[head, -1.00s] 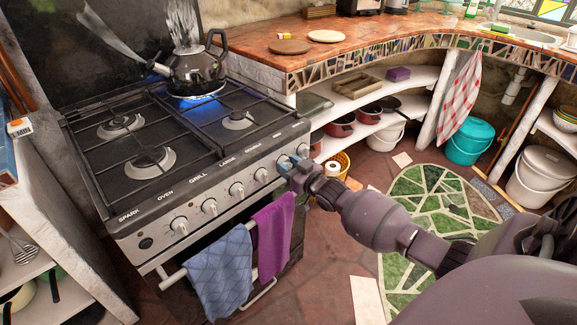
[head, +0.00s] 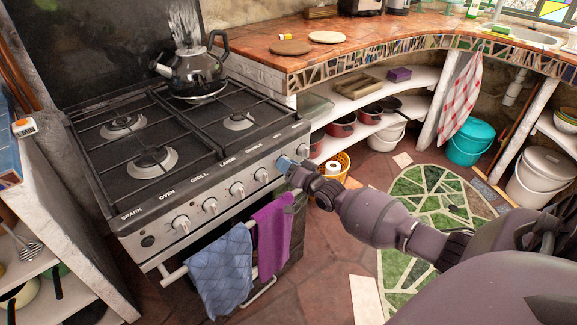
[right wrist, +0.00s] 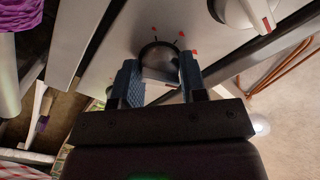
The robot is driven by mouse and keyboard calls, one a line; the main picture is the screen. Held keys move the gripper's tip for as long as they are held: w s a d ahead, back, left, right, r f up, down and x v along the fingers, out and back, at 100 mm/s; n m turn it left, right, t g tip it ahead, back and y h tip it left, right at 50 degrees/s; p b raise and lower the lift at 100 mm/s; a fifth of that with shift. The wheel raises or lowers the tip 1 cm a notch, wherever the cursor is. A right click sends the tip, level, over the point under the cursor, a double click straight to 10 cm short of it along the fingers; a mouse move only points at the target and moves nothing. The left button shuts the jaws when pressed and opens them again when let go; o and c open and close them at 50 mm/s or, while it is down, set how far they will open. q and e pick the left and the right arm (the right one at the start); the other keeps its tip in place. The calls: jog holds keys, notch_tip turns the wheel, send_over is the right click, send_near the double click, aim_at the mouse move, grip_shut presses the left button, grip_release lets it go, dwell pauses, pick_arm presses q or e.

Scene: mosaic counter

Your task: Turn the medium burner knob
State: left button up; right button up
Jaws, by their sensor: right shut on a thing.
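The stove's front panel (head: 222,198) carries a row of silver knobs with printed labels above them. My right gripper (head: 285,164) is at the second knob from the right end. In the right wrist view its blue-padded fingers (right wrist: 160,84) are shut on that knob (right wrist: 160,57), one on each side of its grey grip, with red marks on the panel around it. The label over this knob is too small to read surely. My left gripper is out of view.
A blue towel (head: 219,274) and a purple towel (head: 273,238) hang on the oven rail below the knobs. A neighbouring knob (right wrist: 240,12) is close beside my fingers.

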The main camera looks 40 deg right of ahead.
jog(key=shift+m, duration=2.2)
jog(key=o, duration=0.9)
jog(key=shift+s, duration=0.1)
jog(key=shift+s+d+p, duration=0.2)
jog(key=shift+s+p, duration=0.25)
jog(key=shift+s, duration=2.25)
jog(key=shift+s+d+p, duration=0.2)
jog(key=shift+s+p, duration=0.2)
jog(key=shift+s, duration=2.25)
